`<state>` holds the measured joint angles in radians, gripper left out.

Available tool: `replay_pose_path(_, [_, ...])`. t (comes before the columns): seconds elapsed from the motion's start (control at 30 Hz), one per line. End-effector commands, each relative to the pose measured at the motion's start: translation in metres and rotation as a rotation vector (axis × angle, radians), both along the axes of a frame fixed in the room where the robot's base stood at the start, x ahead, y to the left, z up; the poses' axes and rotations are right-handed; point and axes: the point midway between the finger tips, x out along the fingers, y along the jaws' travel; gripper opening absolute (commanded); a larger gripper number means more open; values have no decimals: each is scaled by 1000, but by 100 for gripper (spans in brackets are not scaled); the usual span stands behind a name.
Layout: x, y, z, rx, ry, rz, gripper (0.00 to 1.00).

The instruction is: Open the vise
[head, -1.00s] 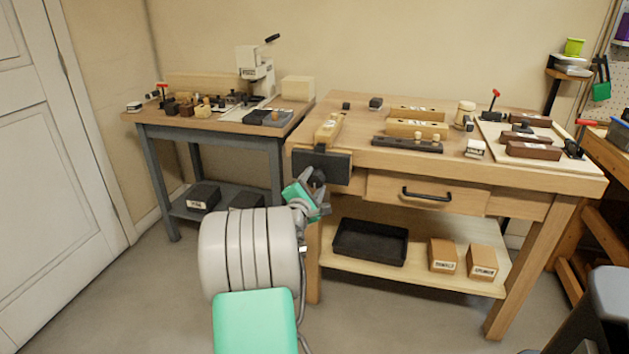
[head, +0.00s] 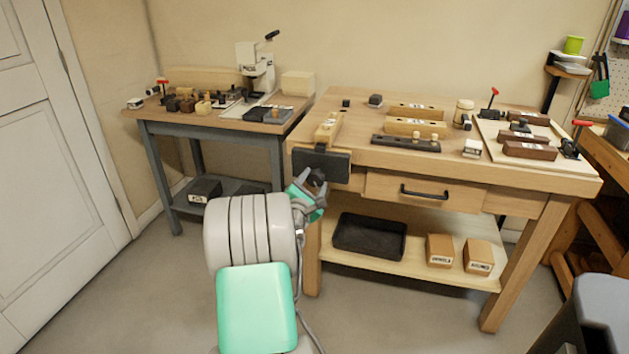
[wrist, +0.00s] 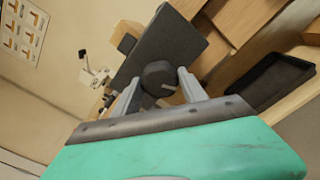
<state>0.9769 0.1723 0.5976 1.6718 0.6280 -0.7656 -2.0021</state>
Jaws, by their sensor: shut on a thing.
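The vise (head: 322,165) is on the left front of the wooden workbench, its dark flat jaw facing me. In the wrist view the jaw is a large dark plate (wrist: 172,48) with a round black knob (wrist: 159,75) in front of it. My gripper (head: 316,184) is at the knob, below the jaw in the head view. In the wrist view my gripper's two grey fingers (wrist: 159,90) stand on either side of the knob and are shut on it. A light wooden block (head: 328,127) lies behind the jaw on the bench top. Any gap behind the jaw cannot be made out.
A drawer with a black handle (head: 424,193) is right of the vise. A black tray (head: 370,237) and two boxes (head: 440,250) sit on the lower shelf. A grey side table (head: 213,131) stands left. Floor in front is clear.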

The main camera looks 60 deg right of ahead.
Motion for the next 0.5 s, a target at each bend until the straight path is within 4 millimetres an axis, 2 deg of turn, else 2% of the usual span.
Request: replay_pose_path(0.5, [0,1,1,-20,150,0,14])
